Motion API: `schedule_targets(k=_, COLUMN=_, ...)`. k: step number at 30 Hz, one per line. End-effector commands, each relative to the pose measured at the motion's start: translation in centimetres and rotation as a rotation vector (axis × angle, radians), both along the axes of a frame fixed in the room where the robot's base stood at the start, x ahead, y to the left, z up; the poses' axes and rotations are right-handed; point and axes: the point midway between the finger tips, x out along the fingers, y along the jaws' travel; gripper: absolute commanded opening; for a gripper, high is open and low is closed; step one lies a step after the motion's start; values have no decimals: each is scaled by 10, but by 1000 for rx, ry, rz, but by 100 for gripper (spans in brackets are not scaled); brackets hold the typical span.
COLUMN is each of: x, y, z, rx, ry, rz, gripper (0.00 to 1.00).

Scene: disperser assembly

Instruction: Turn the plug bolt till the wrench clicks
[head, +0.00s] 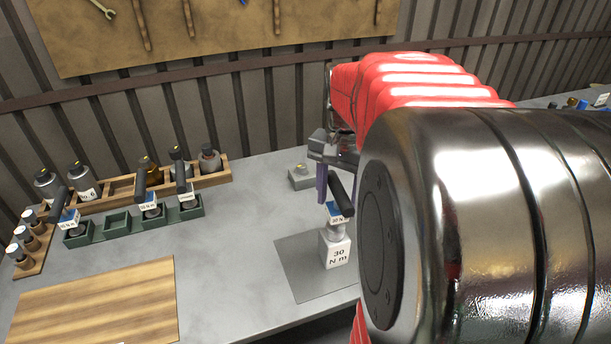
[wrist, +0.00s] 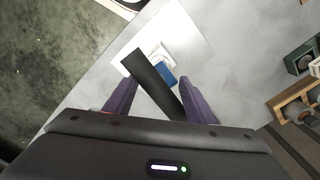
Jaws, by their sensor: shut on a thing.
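In the wrist view the black handle (wrist: 150,76) runs slanting between the purple fingers of my gripper (wrist: 160,84), with the blue part and the white block (wrist: 155,50) beyond. My gripper (head: 328,187) is shut on the wrench at its handle. The plug bolt is hidden under the wrench. I cannot tell from the frames how far it is turned.
The block stands on a grey plate (head: 292,265). A small grey block (head: 301,178) with a yellow top is behind. Green holders (head: 117,224) with other wrenches and a wooden rack (head: 215,172) with bottles stand left. A wooden board (head: 95,305) lies front left. The bench between is clear.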

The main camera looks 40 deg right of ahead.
Motion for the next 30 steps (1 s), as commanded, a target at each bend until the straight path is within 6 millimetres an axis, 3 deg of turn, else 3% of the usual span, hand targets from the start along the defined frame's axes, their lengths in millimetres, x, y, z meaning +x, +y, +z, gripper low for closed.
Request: schedule_targets(k=30, x=0, y=0, z=33, rx=-1, ry=-2, rz=0, gripper=14)
